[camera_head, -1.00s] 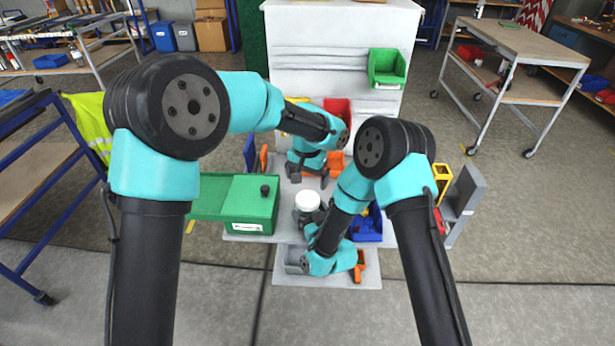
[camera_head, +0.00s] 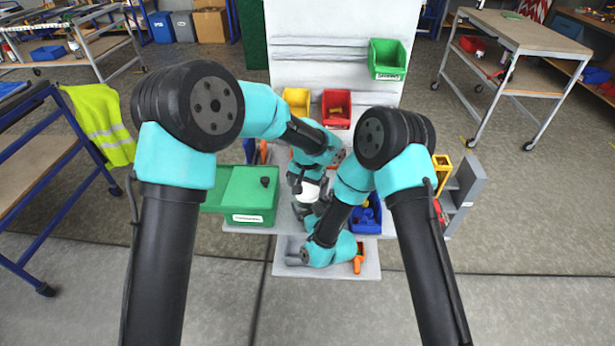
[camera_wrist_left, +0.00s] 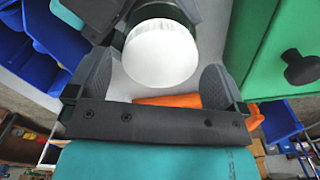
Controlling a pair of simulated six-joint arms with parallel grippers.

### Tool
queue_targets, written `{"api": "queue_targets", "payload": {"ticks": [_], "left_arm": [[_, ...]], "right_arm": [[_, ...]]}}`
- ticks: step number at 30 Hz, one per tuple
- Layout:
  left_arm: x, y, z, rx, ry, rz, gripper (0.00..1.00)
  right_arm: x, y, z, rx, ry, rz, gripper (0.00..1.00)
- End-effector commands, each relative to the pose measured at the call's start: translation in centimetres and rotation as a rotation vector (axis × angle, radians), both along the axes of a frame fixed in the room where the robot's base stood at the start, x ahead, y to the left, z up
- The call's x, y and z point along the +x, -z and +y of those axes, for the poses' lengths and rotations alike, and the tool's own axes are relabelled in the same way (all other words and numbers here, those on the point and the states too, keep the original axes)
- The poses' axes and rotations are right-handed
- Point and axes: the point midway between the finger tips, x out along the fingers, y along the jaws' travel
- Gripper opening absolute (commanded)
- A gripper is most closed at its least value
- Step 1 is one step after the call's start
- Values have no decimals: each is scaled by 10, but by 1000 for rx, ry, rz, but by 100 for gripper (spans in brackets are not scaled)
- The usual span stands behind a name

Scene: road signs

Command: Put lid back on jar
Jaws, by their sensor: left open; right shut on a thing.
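The jar shows a round white top, its lid by the look of it (camera_head: 309,192), which is large in the left wrist view (camera_wrist_left: 160,53). A dark green edge of the jar body (camera_wrist_left: 160,13) shows beyond it. My right gripper (camera_head: 311,217) is shut on the jar body; its dark fingers show on both sides in the left wrist view. My left gripper (camera_wrist_left: 150,82) is open and right by the white top, with a finger toward each side. I cannot tell whether it touches. Whether the lid is seated is hidden.
A green box with a black knob (camera_head: 250,192) stands just left of the grippers. A blue bin (camera_head: 367,215) is at the right. Red (camera_head: 336,108) and yellow (camera_head: 297,101) bins are behind. An orange-handled thing (camera_head: 359,258) lies at the front.

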Motion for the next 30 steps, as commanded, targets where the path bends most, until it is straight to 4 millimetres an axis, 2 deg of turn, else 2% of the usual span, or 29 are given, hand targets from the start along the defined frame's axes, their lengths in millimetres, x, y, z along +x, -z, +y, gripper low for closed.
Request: {"api": "queue_targets", "payload": {"ticks": [4,13,27,30], "left_arm": [[0,9,0,0,0,1,98],[0,10,0,0,0,0,97],[0,10,0,0,0,0,52],[0,10,0,0,1,0,47]], "right_arm": [[0,1,0,-1,0,3,19],[0,1,0,-1,0,3,19],[0,1,0,-1,0,3,19],[0,1,0,-1,0,3,19]]}}
